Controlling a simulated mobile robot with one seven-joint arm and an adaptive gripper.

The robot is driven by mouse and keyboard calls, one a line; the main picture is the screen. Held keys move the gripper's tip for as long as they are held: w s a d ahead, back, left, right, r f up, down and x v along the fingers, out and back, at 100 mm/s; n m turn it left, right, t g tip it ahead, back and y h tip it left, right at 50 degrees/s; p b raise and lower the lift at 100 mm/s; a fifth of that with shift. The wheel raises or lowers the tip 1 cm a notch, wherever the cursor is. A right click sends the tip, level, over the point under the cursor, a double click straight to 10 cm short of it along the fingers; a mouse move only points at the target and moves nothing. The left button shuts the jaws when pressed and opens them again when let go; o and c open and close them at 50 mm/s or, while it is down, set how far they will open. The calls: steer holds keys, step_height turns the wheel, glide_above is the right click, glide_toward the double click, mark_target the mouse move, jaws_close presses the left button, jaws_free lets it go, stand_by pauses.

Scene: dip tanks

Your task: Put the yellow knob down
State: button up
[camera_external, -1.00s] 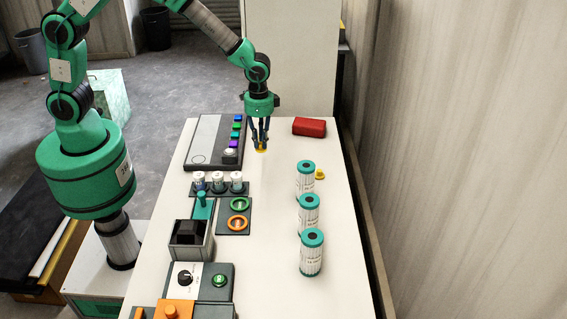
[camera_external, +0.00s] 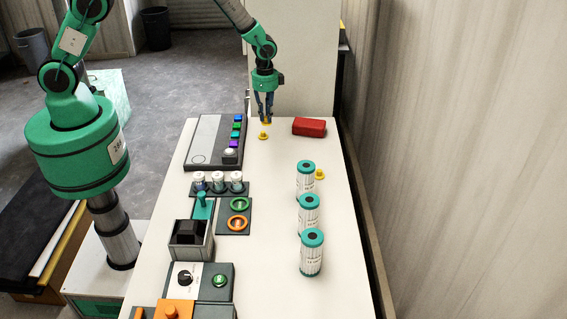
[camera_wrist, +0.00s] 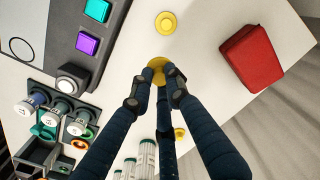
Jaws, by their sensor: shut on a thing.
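My gripper (camera_external: 267,116) is over the far part of the white table, with its fingers pointing down. It is shut on a yellow knob (camera_external: 267,121). In the wrist view, this knob (camera_wrist: 159,70) shows partly between the fingertips (camera_wrist: 158,76). A second yellow knob (camera_external: 263,136) stands on the table just in front of the gripper in the external view. It also shows near the top of the wrist view (camera_wrist: 166,22), apart from the fingers. A third yellow knob (camera_external: 319,174) stands beside the farthest filter cartridge. I cannot tell whether the held knob touches the table.
A red block (camera_external: 309,126) lies to the gripper's right. A grey panel with coloured buttons (camera_external: 208,142) is to its left. Several cartridges and controls stand nearer the camera, including a teal-capped cartridge (camera_external: 311,255). The table's middle (camera_external: 270,190) is clear.

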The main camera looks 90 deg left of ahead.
steer(key=shift+s+a+f+p, duration=0.15)
steer(key=shift+a+p, duration=0.3)
steer(key=shift+a, duration=0.7)
steer(key=p, duration=0.2)
glide_above(303, 126)
steer(key=shift+f, duration=0.7)
steer(key=shift+f+p, duration=0.4)
steer(key=shift+f, duration=1.35)
steer(key=shift+f, duration=0.15)
steer(key=o, duration=0.8)
